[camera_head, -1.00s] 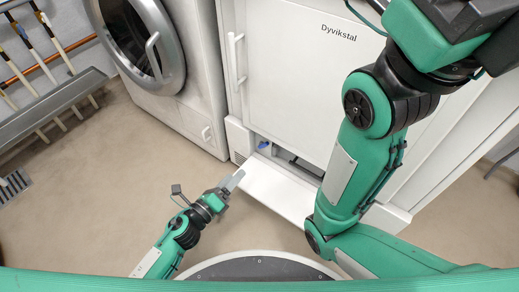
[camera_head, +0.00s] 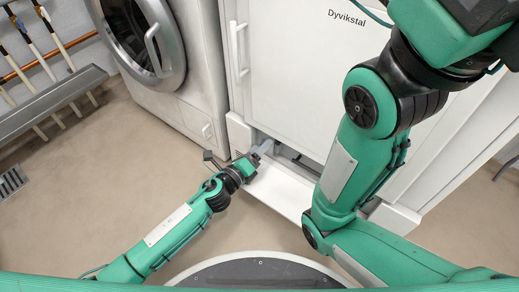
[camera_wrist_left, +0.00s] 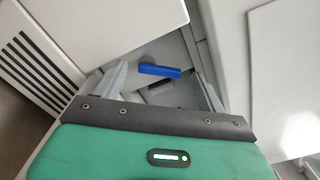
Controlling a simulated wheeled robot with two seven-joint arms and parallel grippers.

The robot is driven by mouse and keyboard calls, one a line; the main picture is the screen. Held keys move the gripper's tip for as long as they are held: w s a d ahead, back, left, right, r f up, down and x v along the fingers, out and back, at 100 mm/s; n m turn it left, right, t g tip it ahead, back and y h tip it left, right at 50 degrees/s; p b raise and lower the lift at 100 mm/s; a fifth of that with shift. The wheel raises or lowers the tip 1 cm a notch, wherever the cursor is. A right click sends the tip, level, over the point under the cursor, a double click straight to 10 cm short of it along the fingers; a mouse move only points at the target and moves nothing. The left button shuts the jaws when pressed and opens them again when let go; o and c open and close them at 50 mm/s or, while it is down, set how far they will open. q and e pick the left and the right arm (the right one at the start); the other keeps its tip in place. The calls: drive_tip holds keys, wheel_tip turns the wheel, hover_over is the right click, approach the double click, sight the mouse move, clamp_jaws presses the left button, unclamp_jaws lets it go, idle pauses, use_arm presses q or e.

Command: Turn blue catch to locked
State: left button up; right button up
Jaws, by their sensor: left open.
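The blue catch (camera_wrist_left: 160,70) is a small blue lever inside the low opening at the base of the white Dyvikstal machine (camera_head: 300,70). In the left wrist view it lies nearly level, between my finger tips and a little beyond them. My left gripper (camera_head: 262,150) is open at the opening, and its fingers hide the catch in the head view. Its two grey fingers (camera_wrist_left: 160,85) stand apart on either side of the catch, and no contact shows. My right arm comes in from the right, but its gripper is out of view.
A lowered white flap (camera_head: 280,190) lies in front of the opening. A vented panel (camera_wrist_left: 35,60) is left of the catch. A front-loading washer (camera_head: 170,70) stands at the left.

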use_arm(q)
drive_tip(key=shift+w+d, duration=0.15)
drive_tip(key=shift+w, duration=0.1)
drive_tip(key=c, duration=1)
